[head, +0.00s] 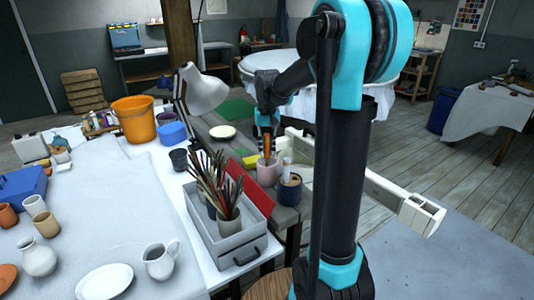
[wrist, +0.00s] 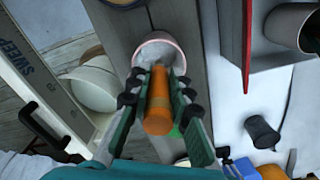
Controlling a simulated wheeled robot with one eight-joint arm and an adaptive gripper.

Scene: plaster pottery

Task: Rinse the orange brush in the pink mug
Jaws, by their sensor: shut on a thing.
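The pink mug (head: 268,171) stands upright on the grey bench, and its round opening shows in the wrist view (wrist: 178,50) with something pale inside. My gripper (head: 266,133) is above the mug, pointing down. Its fingers (wrist: 157,90) are shut on the orange brush (wrist: 158,112), whose orange handle also shows in the head view (head: 267,144). The brush's far end lies over the mug's opening in the wrist view. I cannot tell whether its tip is inside the mug.
A dark blue mug (head: 289,190) holding a pale object stands right of the pink mug. A red panel (head: 258,189) and a grey box (head: 232,240) with many brushes stand nearer. A yellow block (head: 249,161) lies just left. A lamp (head: 203,90) rises further left.

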